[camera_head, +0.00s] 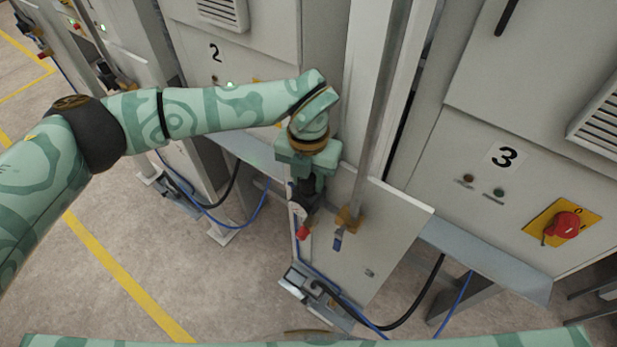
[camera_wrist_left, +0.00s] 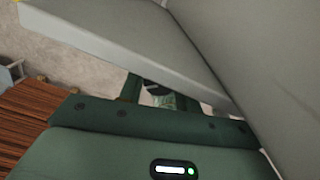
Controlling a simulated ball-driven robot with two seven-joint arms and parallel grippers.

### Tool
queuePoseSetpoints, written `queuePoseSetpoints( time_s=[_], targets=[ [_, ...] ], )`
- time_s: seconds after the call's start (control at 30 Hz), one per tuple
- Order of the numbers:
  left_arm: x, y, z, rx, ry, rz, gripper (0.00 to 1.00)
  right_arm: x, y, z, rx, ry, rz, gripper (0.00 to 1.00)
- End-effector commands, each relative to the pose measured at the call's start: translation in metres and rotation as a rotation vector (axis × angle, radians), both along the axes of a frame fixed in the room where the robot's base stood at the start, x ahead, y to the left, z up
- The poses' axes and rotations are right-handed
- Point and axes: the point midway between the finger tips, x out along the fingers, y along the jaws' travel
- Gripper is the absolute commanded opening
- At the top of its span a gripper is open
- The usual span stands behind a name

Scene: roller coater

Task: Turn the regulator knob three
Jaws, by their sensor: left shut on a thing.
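My left gripper (camera_head: 305,190) points down beside the light panel (camera_head: 375,245) below cabinet three. Its fingers are shut on a small dark part, which looks like the regulator knob (camera_head: 301,202) but is mostly hidden by the fingers. A red piece (camera_head: 303,232) shows just below the fingers. In the left wrist view the finger tips (camera_wrist_left: 160,95) show past the green gripper body, with a dark part between them that is too small to make out. The right gripper is not in view.
A brass fitting (camera_head: 348,217) with a blue lever (camera_head: 338,241) sits right of the gripper, under a vertical pipe (camera_head: 378,110). Cabinet three carries a red switch (camera_head: 565,225) on a yellow plate. Blue and black hoses run low.

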Motion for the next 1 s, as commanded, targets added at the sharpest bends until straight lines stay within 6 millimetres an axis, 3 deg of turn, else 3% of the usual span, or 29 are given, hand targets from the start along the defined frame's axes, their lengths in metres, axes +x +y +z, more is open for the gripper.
queuePoseSetpoints(
  time_s=[0.07, 0.1, 0.17, 0.57, 0.67, 1.0],
  targets=[
    [0.000, 0.000, 0.001, 0.000, 0.000, 0.000, 0.11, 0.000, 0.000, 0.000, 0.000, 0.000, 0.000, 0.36],
    [0.000, 0.000, 0.001, 0.000, 0.000, 0.000, 0.39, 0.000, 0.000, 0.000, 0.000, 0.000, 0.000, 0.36],
    [0.000, 0.000, 0.001, 0.000, 0.000, -0.001, 0.55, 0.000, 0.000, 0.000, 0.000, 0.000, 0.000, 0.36],
    [0.001, 0.000, 0.008, -0.001, -0.003, -0.002, 0.55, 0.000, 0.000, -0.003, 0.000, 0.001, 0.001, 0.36],
    [0.002, 0.000, 0.026, -0.001, -0.006, -0.003, 0.55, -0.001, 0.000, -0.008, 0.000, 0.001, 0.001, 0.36],
    [0.001, 0.000, 0.116, -0.001, -0.007, -0.001, 0.55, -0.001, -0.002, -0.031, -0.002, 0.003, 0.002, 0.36]
  ],
)
